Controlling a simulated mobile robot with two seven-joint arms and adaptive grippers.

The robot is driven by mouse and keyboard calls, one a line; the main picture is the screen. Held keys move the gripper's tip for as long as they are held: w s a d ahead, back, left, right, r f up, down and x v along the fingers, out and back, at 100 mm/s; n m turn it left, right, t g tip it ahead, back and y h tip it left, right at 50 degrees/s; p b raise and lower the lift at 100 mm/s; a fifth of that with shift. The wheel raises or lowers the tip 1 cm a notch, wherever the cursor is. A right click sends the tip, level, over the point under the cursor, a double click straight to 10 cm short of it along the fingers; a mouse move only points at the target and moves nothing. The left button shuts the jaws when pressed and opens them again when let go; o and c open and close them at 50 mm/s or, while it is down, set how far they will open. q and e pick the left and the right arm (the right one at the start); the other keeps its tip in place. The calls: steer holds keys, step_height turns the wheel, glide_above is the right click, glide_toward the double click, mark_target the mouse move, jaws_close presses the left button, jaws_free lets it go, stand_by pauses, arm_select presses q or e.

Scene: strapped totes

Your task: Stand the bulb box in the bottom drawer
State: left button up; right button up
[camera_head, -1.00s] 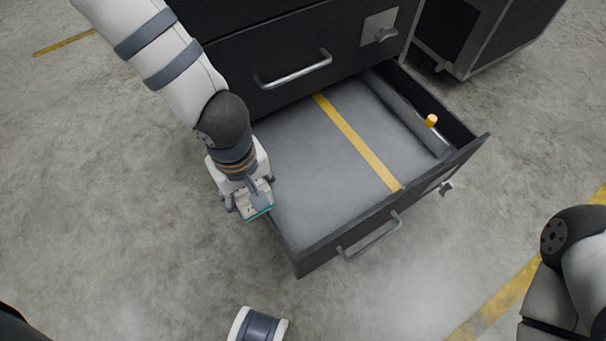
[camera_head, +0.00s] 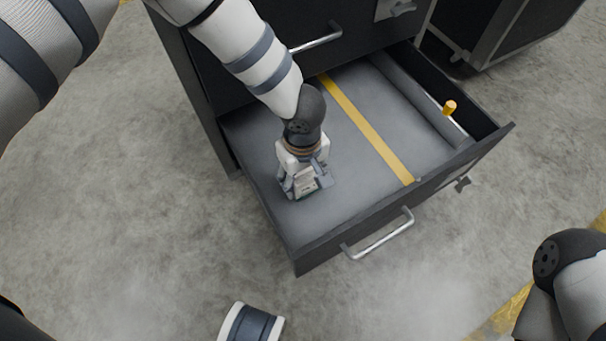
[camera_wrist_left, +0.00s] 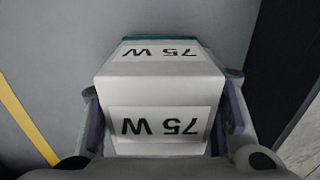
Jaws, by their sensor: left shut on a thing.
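The bulb box (camera_wrist_left: 160,75) is a pale box with "75 W" labels and a teal edge. In the left wrist view it sits between the fingers of my left gripper (camera_wrist_left: 163,125). In the head view my left gripper (camera_head: 305,185) is over the left part of the open bottom drawer (camera_head: 290,225), shut on the box, which is mostly hidden there by the gripper. I cannot tell whether the box touches the drawer floor. My right gripper is not in view; only part of my right arm shows at the lower right.
A yellow strip (camera_head: 365,128) divides the drawer floor. Right of it lie a long grey bar (camera_head: 420,100) and a yellow-topped peg (camera_head: 449,107). The drawer front has a metal handle (camera_head: 380,238). A closed drawer with a handle (camera_head: 318,40) is above. A dark case (camera_head: 500,30) stands behind right.

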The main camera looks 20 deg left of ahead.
arm_select(q)
steer(key=shift+f, duration=0.15)
steer(key=o, duration=1.2)
steer(key=shift+o, duration=0.2)
step_height(320, 180, up, 12)
steer(key=p, duration=0.3)
steer(key=shift+r+p, duration=0.2)
steer(key=shift+p, duration=0.15)
